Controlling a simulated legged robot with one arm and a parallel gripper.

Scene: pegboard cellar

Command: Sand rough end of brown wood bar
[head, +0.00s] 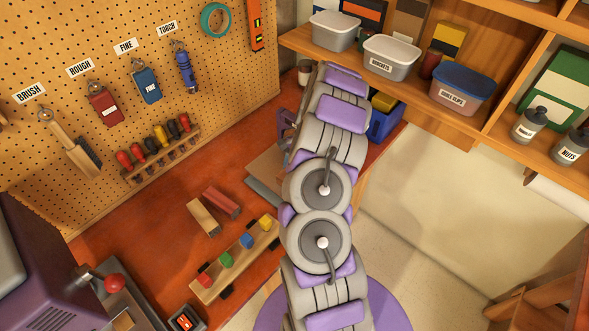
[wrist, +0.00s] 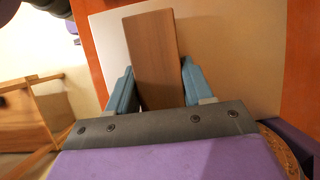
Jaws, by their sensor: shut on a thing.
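In the wrist view my gripper (wrist: 157,82) is shut on a brown wood bar (wrist: 152,45), with one blue-grey finger on each side. The bar points away from my wrist, over a flat beige sheet (wrist: 105,30). I cannot tell whether it touches the sheet, or which end is rough. In the head view my arm hides the bar and most of the gripper. A red block (head: 105,107) hangs under the ROUGH label (head: 80,68), and a blue block (head: 147,85) under the FINE label (head: 125,46), both on the pegboard.
A tan bar (head: 203,217) and a reddish bar (head: 221,203) lie on the orange bench (head: 150,225). A wooden rack with coloured blocks (head: 237,258) is in front of them. A brush (head: 72,145) and screwdrivers (head: 155,144) hang on the pegboard. Shelf bins (head: 391,57) stand at upper right.

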